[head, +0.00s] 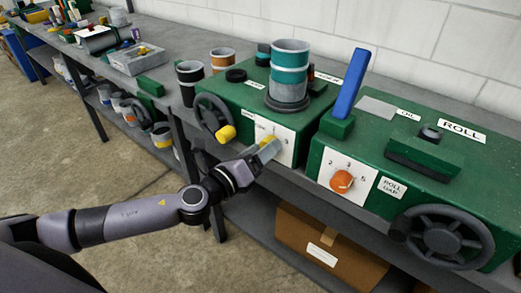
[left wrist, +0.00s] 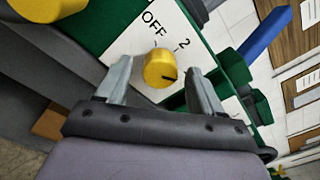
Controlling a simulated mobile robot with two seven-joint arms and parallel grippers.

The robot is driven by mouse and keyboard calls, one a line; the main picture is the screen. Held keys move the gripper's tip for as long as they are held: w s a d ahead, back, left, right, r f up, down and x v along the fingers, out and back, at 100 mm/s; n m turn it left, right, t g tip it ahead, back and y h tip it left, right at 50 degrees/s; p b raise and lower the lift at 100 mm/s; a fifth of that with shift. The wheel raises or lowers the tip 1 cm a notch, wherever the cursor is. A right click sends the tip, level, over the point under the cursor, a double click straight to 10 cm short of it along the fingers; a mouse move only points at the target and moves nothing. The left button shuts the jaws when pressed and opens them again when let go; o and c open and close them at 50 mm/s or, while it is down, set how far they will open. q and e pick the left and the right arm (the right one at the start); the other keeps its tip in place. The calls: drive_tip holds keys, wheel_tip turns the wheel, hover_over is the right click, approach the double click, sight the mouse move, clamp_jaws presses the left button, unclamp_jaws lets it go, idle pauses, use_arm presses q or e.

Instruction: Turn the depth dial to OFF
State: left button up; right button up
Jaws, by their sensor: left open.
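The depth dial is a yellow round knob (left wrist: 158,68) on a white plate in the left wrist view. The plate (left wrist: 128,45) carries the words OFF and 2 near the knob. A dark mark on the knob points to the lower right of that picture, away from OFF. My left gripper (left wrist: 160,78) is open, with one finger on each side of the knob and visible gaps to it. In the head view my left gripper (head: 268,150) is in front of the plate (head: 287,143) on the left green machine (head: 235,97) and hides most of the dial. My right gripper is not in view.
A handwheel with a yellow handle (head: 226,134) is left of the plate. A second green machine (head: 440,135) with an orange dial (head: 341,181) and blue lever (head: 349,85) stands at right. A cardboard box (head: 325,250) is on the lower shelf. The floor at left is clear.

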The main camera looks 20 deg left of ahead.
use_arm(q)
drive_tip(key=c, duration=1.1)
drive_tip(key=shift+o, duration=0.2)
drive_tip(key=shift+n, duration=0.5)
drive_tip(key=shift+f+n+p, duration=0.15)
drive_tip(key=shift+n+p, duration=0.8)
drive_tip(key=shift+n, duration=10.75)
